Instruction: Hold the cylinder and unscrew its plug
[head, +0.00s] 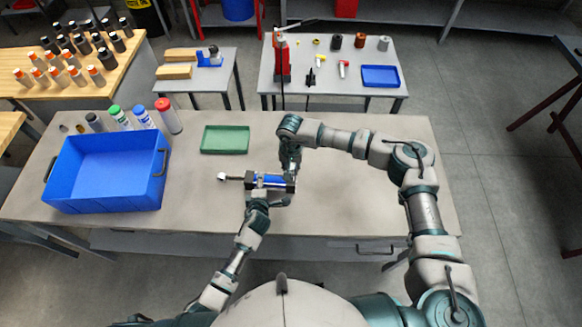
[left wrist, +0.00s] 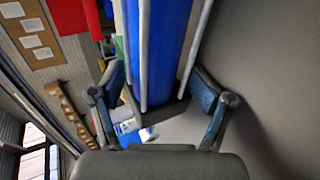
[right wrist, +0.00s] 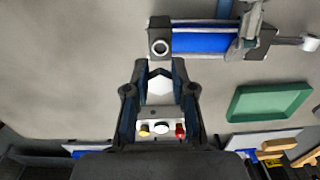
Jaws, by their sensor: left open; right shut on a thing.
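The cylinder (head: 271,181) has a blue body and dark end blocks and lies sideways above the front table, its rod pointing left. In the right wrist view the cylinder (right wrist: 200,40) shows a round silver ring with a dark centre on one end block. My right gripper (right wrist: 158,75) is shut on a pale hexagonal plug (right wrist: 160,88), just beside that block; the plug looks apart from the ring. My left gripper (head: 258,196) reaches the cylinder from the near side. In the left wrist view my left gripper (left wrist: 163,100) is open, its fingers either side of the blue body (left wrist: 160,50).
A green tray (head: 225,139) lies behind the cylinder. A large blue bin (head: 106,171) stands on the left with several bottles behind it. The table's right side is clear. A back table holds a blue tray (head: 381,76) and small parts.

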